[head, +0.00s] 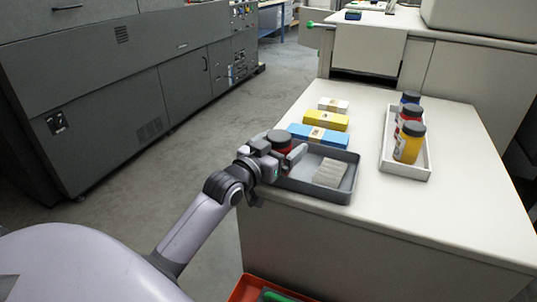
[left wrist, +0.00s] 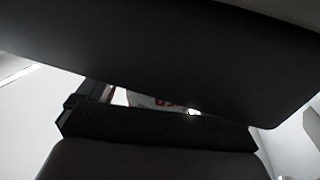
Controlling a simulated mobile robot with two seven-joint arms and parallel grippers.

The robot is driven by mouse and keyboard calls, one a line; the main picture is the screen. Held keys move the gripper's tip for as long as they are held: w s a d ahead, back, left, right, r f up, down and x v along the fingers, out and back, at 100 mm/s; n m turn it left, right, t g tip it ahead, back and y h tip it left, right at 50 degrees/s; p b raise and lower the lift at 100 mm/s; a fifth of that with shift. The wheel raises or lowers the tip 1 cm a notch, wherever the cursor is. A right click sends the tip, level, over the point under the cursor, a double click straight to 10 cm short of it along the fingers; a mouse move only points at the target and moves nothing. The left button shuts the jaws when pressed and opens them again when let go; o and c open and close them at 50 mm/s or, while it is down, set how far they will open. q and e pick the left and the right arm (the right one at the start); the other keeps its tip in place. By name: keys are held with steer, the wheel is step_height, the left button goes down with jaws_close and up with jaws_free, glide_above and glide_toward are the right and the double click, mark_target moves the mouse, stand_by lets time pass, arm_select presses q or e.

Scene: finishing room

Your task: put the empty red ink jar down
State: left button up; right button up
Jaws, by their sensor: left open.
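A red ink jar with a dark lid (head: 279,136) is at my left gripper (head: 293,158), over the left end of the grey tray (head: 348,186). The gripper is open, with its fingers beside the jar. The gripper hides the jar's lower part, so I cannot tell whether its base touches the tray floor. The left wrist view is mostly dark, with a small pale and red strip (left wrist: 150,98) between dark shapes. My right gripper is not in view.
A pale ribbed block (head: 330,172) lies in the grey tray. Blue (head: 330,137), yellow (head: 326,121) and white (head: 333,104) boxes lie behind it. A white tray (head: 405,171) holds yellow, red and blue jars. The table's right front is clear. A red bin (head: 247,290) stands below.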

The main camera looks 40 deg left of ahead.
arm_select(q)
steer(key=s, duration=1.2)
steer(key=s+d+f+m+g+h, duration=0.1)
steer(key=s+d+f+g, duration=0.3)
steer(key=f, duration=0.8)
steer(key=s+d+f+m+g+h, duration=0.1)
steer(key=s+d+f+g, duration=0.2)
steer(key=s+d+f, duration=0.6)
step_height(320, 180, down, 4)
steer(key=shift+d+r+g+h, duration=0.1)
steer(key=shift+d+g+h, duration=0.25)
steer(key=shift+d, duration=0.75)
step_height(320, 180, up, 8)
steer(key=a+p, duration=0.1)
steer(key=p, duration=1)
steer(key=shift+s+a+r, duration=0.15)
steer(key=shift+s+a, duration=0.05)
steer(key=shift+s, duration=0.25)
